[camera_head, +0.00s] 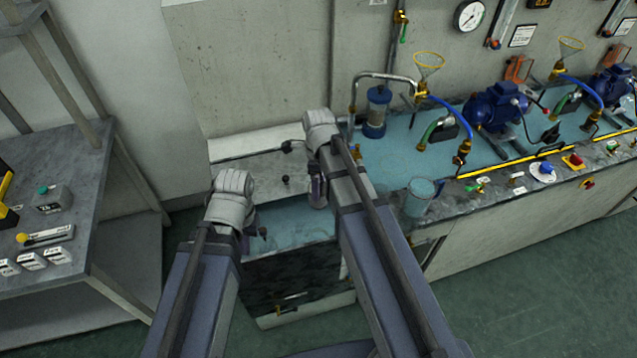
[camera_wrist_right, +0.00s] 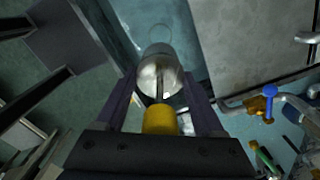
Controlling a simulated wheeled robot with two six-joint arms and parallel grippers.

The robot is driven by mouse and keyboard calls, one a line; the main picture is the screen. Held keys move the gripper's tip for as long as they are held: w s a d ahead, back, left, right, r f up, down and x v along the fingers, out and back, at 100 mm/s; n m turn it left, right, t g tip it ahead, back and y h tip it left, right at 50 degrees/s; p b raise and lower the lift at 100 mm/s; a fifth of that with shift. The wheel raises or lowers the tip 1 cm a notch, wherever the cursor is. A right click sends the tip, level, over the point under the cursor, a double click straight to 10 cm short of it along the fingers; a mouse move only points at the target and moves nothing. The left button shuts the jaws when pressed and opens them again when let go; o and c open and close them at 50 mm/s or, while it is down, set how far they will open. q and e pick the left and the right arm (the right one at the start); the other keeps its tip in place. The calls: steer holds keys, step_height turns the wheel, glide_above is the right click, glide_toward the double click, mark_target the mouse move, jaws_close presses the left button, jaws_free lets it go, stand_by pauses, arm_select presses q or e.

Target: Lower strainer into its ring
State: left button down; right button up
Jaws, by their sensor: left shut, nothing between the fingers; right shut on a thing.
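My right gripper (camera_wrist_right: 163,92) is shut on the strainer (camera_wrist_right: 160,72), a shiny metal cup with a thin stem and a yellow handle (camera_wrist_right: 160,120). In the right wrist view the cup sits between and beyond the fingers. In the head view my right gripper (camera_head: 318,192) hangs over the bench edge by the teal basin, and I cannot make out the strainer there. A faint round outline (camera_wrist_right: 163,28) shows on the teal surface beyond the cup; I cannot tell whether it is the ring. My left gripper (camera_head: 252,236) is shut and empty, to the left above the teal basin.
The teal basin (camera_head: 290,232) lies beneath my grippers. A clear cylindrical vessel (camera_head: 418,198) stands to the right of my right arm. Behind are a blue-capped filter (camera_head: 377,112), pipes and a blue pump (camera_head: 497,107). A grey shelf table (camera_head: 60,160) stands at left.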

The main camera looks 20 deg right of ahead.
step_height(320, 180, down, 19)
steer(key=b, duration=1.9)
steer(key=shift+f+b, duration=0.7)
steer(key=shift+f, duration=0.15)
steer(key=shift+s+f+b, duration=0.15)
steer(key=shift+f+b, duration=0.15)
steer(key=shift+b, duration=0.15)
